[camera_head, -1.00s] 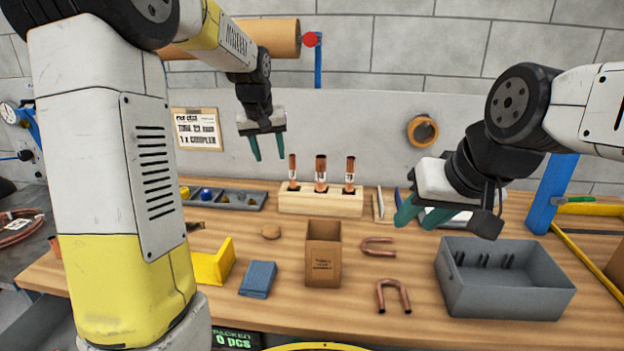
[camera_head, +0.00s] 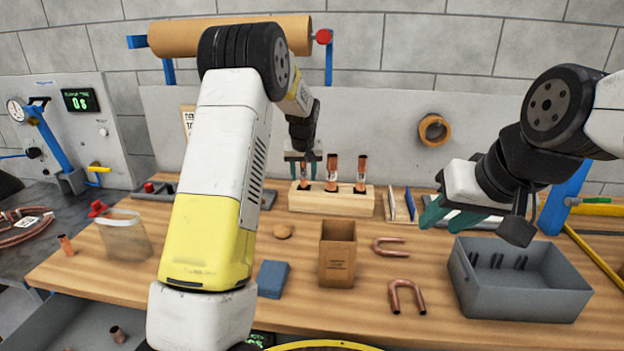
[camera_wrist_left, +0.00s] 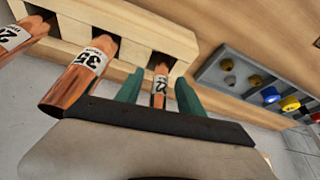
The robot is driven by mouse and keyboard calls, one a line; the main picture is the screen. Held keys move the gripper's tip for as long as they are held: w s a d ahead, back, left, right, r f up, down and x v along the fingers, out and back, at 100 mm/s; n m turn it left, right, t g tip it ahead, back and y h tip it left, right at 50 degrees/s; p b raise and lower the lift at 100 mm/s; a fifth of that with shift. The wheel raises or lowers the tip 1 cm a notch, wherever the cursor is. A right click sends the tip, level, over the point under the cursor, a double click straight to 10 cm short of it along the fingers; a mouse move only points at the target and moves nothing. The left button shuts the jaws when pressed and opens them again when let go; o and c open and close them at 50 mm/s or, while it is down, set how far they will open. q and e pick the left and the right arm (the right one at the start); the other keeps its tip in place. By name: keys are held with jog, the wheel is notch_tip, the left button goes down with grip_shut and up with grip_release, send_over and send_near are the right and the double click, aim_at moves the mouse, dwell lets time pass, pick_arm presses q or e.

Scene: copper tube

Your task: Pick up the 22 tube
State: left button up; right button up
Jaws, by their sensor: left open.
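The 22 tube is a thin copper tube with a white label, upright in the leftmost hole of the wooden block (camera_head: 332,203). My left gripper (camera_head: 303,164) is over it with its fingers pointing down. In the left wrist view, the 22 tube (camera_wrist_left: 160,82) stands between the two green fingers of the open left gripper (camera_wrist_left: 158,92), with a small gap at each side. A wider tube labelled 35 (camera_wrist_left: 80,75) stands beside it, and a third tube (camera_wrist_left: 22,38) beyond. My right gripper (camera_head: 450,213) is open and empty at the right, above the table.
A grey bin (camera_head: 520,290) stands at the right. In the left wrist view, a grey tray (camera_wrist_left: 240,75) with coloured parts lies close to the block.

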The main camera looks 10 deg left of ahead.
pick_arm(q)
jog(key=shift+w+f, duration=0.25)
jog(key=shift+f, duration=0.4)
jog(key=shift+c, duration=0.5)
grip_shut()
jog(key=shift+r, duration=0.1)
notch_tip(320, 180, up, 10)
